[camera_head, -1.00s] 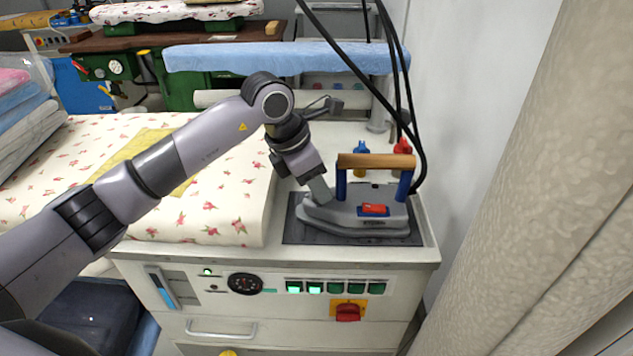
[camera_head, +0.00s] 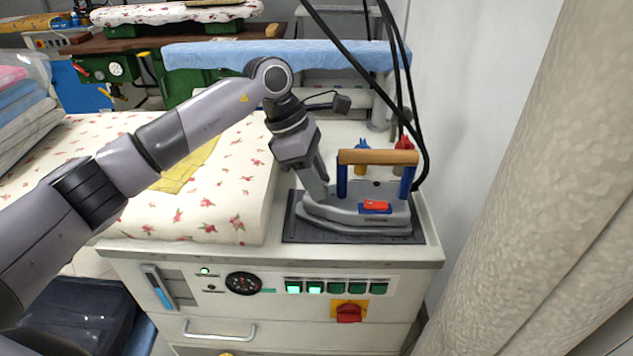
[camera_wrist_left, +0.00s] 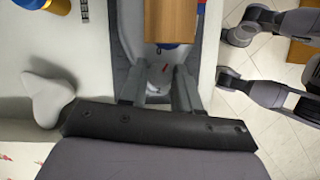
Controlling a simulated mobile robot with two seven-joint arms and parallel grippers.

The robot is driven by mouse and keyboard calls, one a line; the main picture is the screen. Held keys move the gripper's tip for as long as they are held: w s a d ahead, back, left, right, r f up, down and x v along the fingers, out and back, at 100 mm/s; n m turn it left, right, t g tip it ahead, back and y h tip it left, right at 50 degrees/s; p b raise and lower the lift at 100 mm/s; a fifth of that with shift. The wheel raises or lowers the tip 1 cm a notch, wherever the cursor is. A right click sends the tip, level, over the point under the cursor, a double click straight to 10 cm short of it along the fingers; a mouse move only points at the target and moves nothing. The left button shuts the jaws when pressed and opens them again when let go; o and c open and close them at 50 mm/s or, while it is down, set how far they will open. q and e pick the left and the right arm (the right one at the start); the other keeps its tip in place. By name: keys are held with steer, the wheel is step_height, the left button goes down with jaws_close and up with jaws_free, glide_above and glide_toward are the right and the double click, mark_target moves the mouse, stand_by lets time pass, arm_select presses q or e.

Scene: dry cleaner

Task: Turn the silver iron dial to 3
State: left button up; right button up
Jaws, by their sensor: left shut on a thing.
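The silver iron (camera_head: 345,215) rests flat on a dark pad (camera_head: 295,232) at the right of the ironing station. It has a wooden handle (camera_head: 378,157) on blue posts and a red switch (camera_head: 375,206). My left gripper (camera_head: 322,192) reaches down onto the iron's front part, left of the handle. In the left wrist view, its fingers (camera_wrist_left: 158,88) stand on both sides of a small round dial (camera_wrist_left: 156,86) and are shut on it. A red mark shows near the dial; its numbers are too small to read.
A padded floral board (camera_head: 225,205) lies left of the iron. Black cables (camera_head: 405,100) hang behind the handle. A curtain (camera_head: 540,200) hangs close on the right. A control panel (camera_head: 300,285) is below the iron.

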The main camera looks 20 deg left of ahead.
arm_select(q)
steer(key=m+g, duration=0.1)
steer(key=m, duration=0.2)
steer(key=m+g+b, duration=0.1)
steer(key=m, duration=0.2)
steer(key=shift+w+r, duration=0.1)
steer(key=shift+w, duration=0.1)
steer(key=shift+y, duration=0.3)
steer(key=o, duration=1)
steer(key=shift+g, duration=0.3)
steer(key=shift+o, duration=0.2)
steer(key=v, duration=0.7)
